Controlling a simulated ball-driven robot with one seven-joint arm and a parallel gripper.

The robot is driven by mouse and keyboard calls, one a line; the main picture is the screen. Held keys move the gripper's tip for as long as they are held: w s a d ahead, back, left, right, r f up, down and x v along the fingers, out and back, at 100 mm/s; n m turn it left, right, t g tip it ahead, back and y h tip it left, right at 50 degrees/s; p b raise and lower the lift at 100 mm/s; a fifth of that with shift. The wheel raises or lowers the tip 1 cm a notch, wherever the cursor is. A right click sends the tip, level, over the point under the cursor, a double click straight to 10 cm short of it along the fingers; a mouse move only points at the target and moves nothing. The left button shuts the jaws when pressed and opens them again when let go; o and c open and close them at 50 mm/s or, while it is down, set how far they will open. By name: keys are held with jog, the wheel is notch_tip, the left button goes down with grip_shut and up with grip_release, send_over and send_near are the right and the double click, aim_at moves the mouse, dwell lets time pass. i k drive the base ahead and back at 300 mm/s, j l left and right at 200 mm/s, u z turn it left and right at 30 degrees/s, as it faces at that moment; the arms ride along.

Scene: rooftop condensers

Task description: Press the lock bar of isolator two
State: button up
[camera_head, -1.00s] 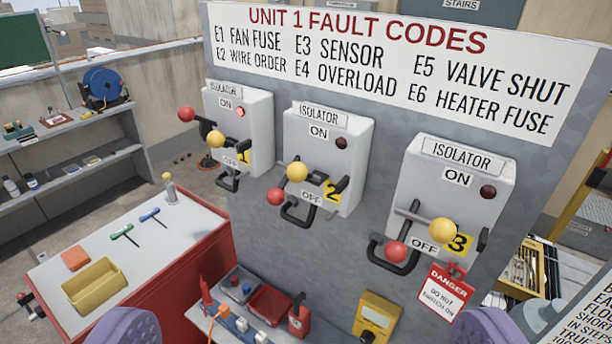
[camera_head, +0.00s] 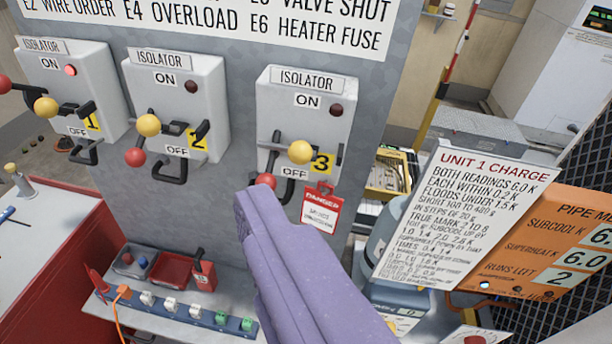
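Isolator two (camera_head: 181,90) is a white box on the grey panel, left of centre, with a dark lamp and a yellow "2" plate (camera_head: 193,138). A yellow ball (camera_head: 148,125), a red ball (camera_head: 135,157), a short dark bar (camera_head: 201,131) and a black U-shaped loop (camera_head: 172,172) stick out of its front. I cannot tell for certain which of these is the lock bar. My gripper (camera_head: 248,205), purple, shows as two fingers lying together, empty. It is right of and below isolator two, apart from it in the picture, its tip overlapping the area below isolator three.
Isolator one (camera_head: 75,70), its lamp lit red, stands left. Isolator three (camera_head: 305,95), lamp dark, with a red danger tag (camera_head: 319,209), stands right. Below is a shelf with a red tray (camera_head: 172,268) and coloured plugs. A charge sign (camera_head: 455,215) is at the right.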

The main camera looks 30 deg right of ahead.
aim_at(148, 125)
jog(key=i+j, duration=0.95)
